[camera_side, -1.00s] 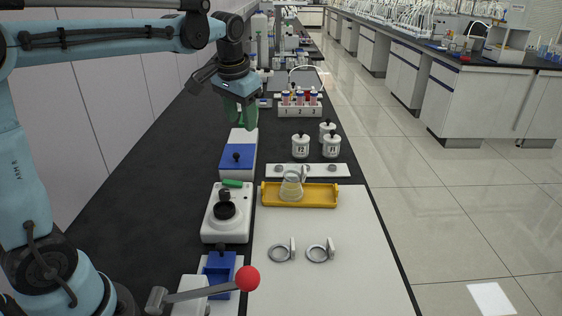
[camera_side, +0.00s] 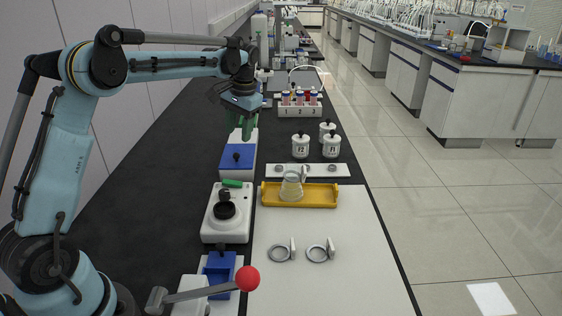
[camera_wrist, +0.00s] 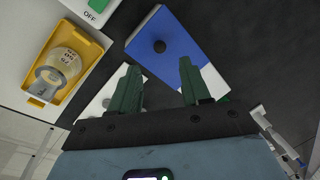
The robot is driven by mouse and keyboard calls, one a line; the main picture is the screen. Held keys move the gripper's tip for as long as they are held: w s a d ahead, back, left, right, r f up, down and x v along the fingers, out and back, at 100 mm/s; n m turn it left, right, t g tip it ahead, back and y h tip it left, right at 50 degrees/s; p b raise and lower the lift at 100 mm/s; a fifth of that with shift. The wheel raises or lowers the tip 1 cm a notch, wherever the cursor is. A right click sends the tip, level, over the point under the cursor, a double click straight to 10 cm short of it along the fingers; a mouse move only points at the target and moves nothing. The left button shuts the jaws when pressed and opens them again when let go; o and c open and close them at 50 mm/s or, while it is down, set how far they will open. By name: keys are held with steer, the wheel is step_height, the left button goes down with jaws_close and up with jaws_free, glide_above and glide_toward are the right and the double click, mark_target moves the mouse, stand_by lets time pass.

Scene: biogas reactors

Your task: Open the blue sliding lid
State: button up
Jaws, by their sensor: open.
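The blue sliding lid (camera_side: 237,160) lies on a white box (camera_side: 243,134) on the black bench, with a dark round knob on its top. In the wrist view the blue lid (camera_wrist: 178,47) and its knob show just beyond the fingertips. My gripper (camera_side: 243,130) has green fingers pointing down, above the far white part of the box. In the wrist view my gripper (camera_wrist: 158,64) is open, with nothing between its fingers. The knob is apart from the fingers.
A white device with a black ring (camera_side: 226,212) stands nearer the camera. A yellow tray (camera_side: 325,195) holding a flask (camera_side: 291,186) is to the right. A red-knobbed lever (camera_side: 248,279) is in front. White jars (camera_side: 300,146) and a tube rack (camera_side: 300,107) stand farther back.

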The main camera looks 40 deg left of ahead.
steer(key=f, duration=0.2)
steer(key=a+f, duration=0.1)
steer(key=f, duration=0.4)
steer(key=shift+s+a, duration=0.15)
steer(key=shift+c, duration=0.2)
jaws_close()
